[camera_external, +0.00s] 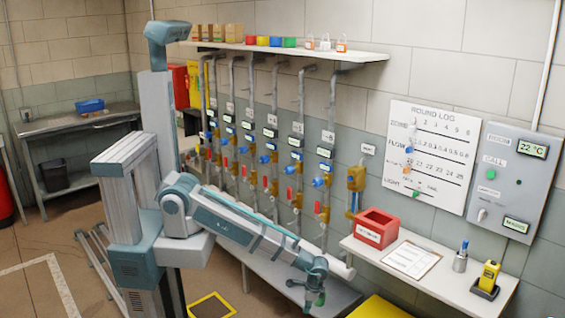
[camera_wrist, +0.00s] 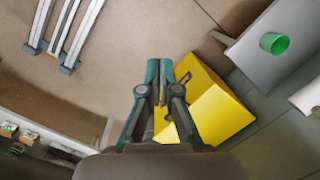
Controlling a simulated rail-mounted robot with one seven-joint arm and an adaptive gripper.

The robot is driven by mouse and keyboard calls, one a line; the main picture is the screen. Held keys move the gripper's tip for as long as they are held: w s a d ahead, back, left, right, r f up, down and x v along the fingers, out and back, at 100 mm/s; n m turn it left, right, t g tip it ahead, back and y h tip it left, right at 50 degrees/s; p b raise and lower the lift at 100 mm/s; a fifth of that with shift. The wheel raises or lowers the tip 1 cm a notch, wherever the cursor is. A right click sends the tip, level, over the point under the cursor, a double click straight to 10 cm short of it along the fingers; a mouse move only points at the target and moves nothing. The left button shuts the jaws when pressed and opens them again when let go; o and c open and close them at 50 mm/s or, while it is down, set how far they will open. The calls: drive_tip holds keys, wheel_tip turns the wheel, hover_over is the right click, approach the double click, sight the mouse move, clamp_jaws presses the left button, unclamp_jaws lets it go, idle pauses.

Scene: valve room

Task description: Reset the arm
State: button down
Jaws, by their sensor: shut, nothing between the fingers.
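My gripper (camera_external: 314,298) is at the end of my arm, low at the front of the room, in the external view. In the wrist view my gripper (camera_wrist: 160,72) shows with its two fingertips together and nothing between them. The arm reaches to the lower right, sloping down from my column. The gripper is left of the white side table (camera_external: 440,280) and in front of the low grey bench (camera_external: 262,268). In the wrist view a yellow box (camera_wrist: 222,108) lies beyond and right of the fingers; I cannot tell the distance.
Several pipes with red and blue valve handles (camera_external: 290,192) line the wall below a shelf (camera_external: 290,49). A red bin (camera_external: 376,229) and a clipboard (camera_external: 411,259) are on the side table. A green cup (camera_wrist: 274,43) shows at the upper right. Floor at left is mostly open.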

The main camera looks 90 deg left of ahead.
drive_tip(key=s+f+g+b, duration=0.1)
drive_tip(key=s+f, duration=0.2)
drive_tip(key=s, duration=0.6)
drive_tip(key=s+f+g+b, duration=0.1)
drive_tip(key=s+f+g, duration=0.1)
drive_tip(key=s, duration=0.8)
drive_tip(key=s+f+g+b, duration=0.2)
drive_tip(key=s+f, duration=0.3)
drive_tip(key=s, duration=0.5)
drive_tip(key=shift+a+n+h, duration=0.2)
drive_tip(key=shift+n+h, duration=0.1)
drive_tip(key=shift+n, duration=0.1)
